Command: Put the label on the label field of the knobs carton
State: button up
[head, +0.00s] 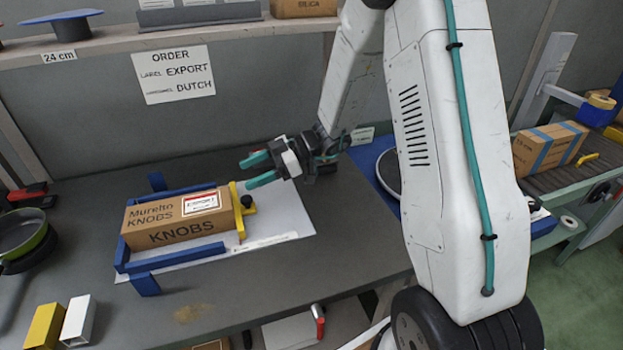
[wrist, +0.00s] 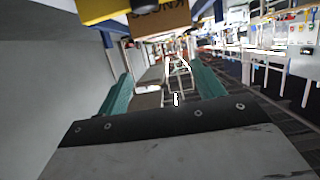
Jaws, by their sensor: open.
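The knobs carton (head: 165,222) is a brown box lying in a blue frame (head: 190,254) on the bench, with KNOBS printed on its front face. A white label (head: 201,202) with a red border and the word EXPORT lies on the right part of its top face. The printed field under the label cannot be made out. My gripper (head: 247,173) is open and empty, above and to the right of the carton, apart from it. In the wrist view my teal fingers (wrist: 162,88) are spread with nothing held, and part of the carton (wrist: 160,22) shows at the top.
A yellow clamp (head: 239,212) with a black knob stands at the carton's right end. An order sheet (head: 173,74) on the wall reads EXPORT and DUTCH. A green pan (head: 22,235) is at the left. A taped carton (head: 549,148) sits on the conveyor. The front bench is mostly clear.

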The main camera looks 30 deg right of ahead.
jog(key=s+a+r+m+g+h, duration=0.1)
jog(key=s+r+m+g+h, duration=0.15)
jog(key=s+r, duration=0.5)
jog(key=s+a+r+m+g+h, duration=0.1)
jog(key=s+r+m+g+h, duration=0.2)
jog(key=s, duration=0.8)
jog(key=s+d+r+m+t+h, duration=0.4)
jog(key=s+d+m+h, duration=0.5)
jog(key=s, duration=0.4)
jog(key=shift+s+r+m, duration=0.15)
jog(key=shift+s+m, duration=0.15)
jog(key=shift+m, duration=0.35)
